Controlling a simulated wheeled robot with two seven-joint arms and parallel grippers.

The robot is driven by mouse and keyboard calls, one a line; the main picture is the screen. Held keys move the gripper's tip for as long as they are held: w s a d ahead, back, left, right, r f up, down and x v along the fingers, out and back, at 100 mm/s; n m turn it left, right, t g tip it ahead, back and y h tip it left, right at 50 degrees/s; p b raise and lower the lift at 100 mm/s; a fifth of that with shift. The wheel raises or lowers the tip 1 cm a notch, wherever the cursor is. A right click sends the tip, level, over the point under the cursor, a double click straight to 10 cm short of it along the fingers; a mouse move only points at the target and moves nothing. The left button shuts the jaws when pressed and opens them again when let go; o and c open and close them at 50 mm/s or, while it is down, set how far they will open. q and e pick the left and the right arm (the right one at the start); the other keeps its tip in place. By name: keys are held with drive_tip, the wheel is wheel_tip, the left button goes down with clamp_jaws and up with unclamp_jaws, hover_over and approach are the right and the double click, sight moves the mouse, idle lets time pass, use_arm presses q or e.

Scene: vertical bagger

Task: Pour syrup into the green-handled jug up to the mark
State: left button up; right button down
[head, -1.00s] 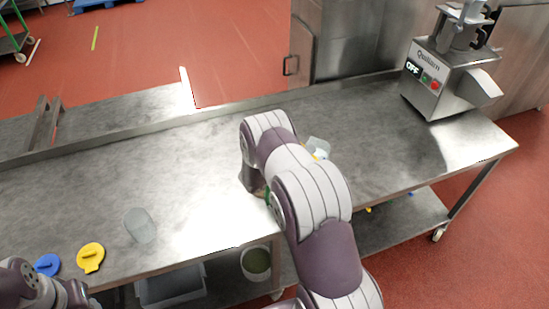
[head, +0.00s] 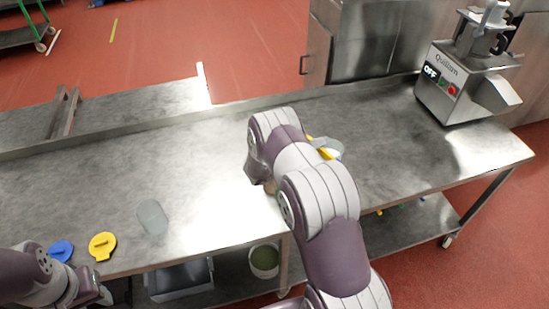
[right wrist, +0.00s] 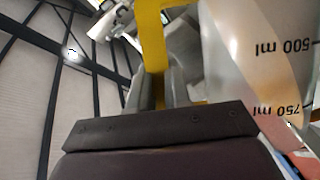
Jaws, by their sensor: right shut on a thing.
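A clear jug with a yellow handle (head: 325,152) shows partly behind my right arm in the head view. In the right wrist view my right gripper (right wrist: 158,88) is shut on the yellow handle (right wrist: 152,35). The jug's wall (right wrist: 275,75) fills the right side there, with 500 ml and 750 ml marks upside down in the picture and a tan band that looks like syrup. I cannot make out the green-handled jug; my right arm covers that part of the table. My left gripper (head: 92,292) is at the lower left, its fingers unclear.
A clear empty-looking container (head: 152,217), a yellow lid (head: 102,246) and a blue lid (head: 61,251) lie on the steel table (head: 210,180) at left. A machine (head: 460,85) reading OFF stands at the right end. A bucket (head: 265,262) and grey bin (head: 180,281) are below.

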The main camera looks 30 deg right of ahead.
drive_tip(key=shift+r, duration=0.15)
idle(0.3)
drive_tip(key=shift+w+a+r+n, duration=0.25)
drive_tip(key=shift+w+r+n, duration=0.15)
drive_tip(key=shift+w+r, duration=0.1)
drive_tip(key=shift+s+d+f, duration=0.1)
drive_tip(key=shift+s+f, duration=0.05)
drive_tip(key=shift+f, duration=0.05)
idle(0.3)
drive_tip(key=s+f+m, duration=0.1)
drive_tip(key=s+d+f+m+b, duration=0.1)
drive_tip(key=f, duration=0.1)
drive_tip(key=s+f+m+y+b, duration=0.1)
drive_tip(key=f, duration=0.1)
drive_tip(key=shift+s+d+m+t, duration=0.1)
drive_tip(key=shift+d+m+t, duration=0.2)
drive_tip(key=shift+d, duration=0.1)
drive_tip(key=shift+s+d+f+m+y, duration=0.1)
drive_tip(key=shift+s+f+m+y, duration=0.2)
drive_tip(key=shift+m, duration=0.1)
drive_tip(key=shift+w+r, duration=0.1)
